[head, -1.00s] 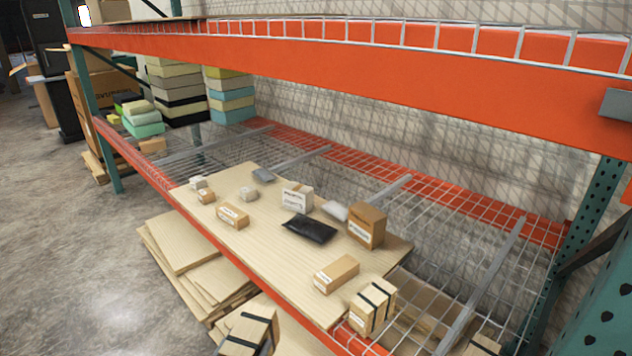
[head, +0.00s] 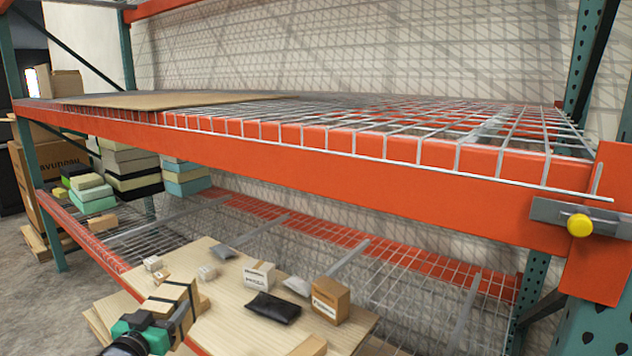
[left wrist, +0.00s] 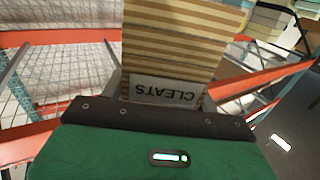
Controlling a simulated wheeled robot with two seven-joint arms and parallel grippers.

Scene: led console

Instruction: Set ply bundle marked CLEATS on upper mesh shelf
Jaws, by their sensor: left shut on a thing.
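The ply bundle marked CLEATS (left wrist: 180,40) is striped tan plywood with a white label, upside down in the left wrist view. In the head view the bundle (head: 174,303) has dark straps and shows at the lower left, in front of the lower shelf. My left gripper (head: 160,322) is shut on it; its dark and green body (left wrist: 150,140) also shows in the left wrist view. The upper mesh shelf (head: 450,125) is above and to the right of the bundle, behind an orange beam. My right gripper is not in view.
A flat brown board (head: 170,99) lies on the left of the upper shelf; the mesh at middle and right is bare. The orange front beam (head: 300,150) has a raised wire lip. Several boxes and a black pouch (head: 273,307) lie on a lower-shelf board (head: 225,305).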

